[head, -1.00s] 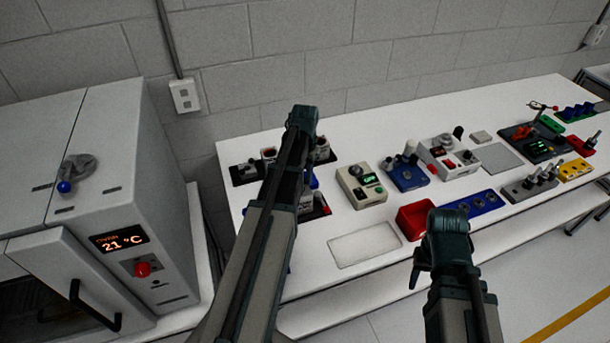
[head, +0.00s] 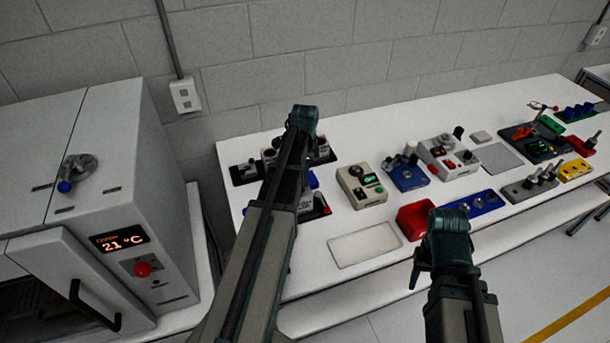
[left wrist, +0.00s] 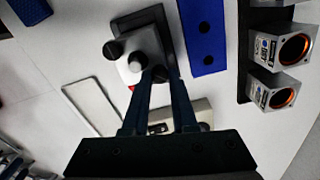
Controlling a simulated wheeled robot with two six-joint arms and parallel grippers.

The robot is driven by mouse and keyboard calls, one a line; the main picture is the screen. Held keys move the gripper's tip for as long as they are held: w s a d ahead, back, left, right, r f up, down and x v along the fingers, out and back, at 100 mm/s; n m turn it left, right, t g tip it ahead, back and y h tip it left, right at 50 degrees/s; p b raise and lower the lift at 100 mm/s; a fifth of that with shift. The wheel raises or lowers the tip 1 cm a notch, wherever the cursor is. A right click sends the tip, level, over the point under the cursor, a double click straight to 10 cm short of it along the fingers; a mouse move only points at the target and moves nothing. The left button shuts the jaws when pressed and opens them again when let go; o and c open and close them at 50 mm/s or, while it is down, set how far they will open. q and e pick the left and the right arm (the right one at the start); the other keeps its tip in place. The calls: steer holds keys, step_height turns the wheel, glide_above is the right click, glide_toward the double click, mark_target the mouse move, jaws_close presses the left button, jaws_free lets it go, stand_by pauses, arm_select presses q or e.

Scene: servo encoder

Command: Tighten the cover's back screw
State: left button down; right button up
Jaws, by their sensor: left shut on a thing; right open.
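In the left wrist view my left gripper (left wrist: 160,76) reaches to a light block with dark knobs (left wrist: 133,62) in a dark tray (left wrist: 158,17). Its fingers are close together at the block's edge and shut on a small dark part. The fingers hide most of this part, so I cannot tell which one it is. I cannot make out the cover or its back screw. In the head view my left forearm hides this gripper and part of the bench behind it. My right gripper (head: 418,272) shows only partly beside its forearm, over the bench's front edge, with no object visible in it.
A white pad (head: 365,246) and a red bin (head: 416,220) lie near the front edge. A cabinet (head: 130,200) with a temperature display is at left.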

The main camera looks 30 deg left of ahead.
arm_select(q)
steer(key=shift+m, duration=0.5)
steer(key=c, duration=0.7)
jaws_free()
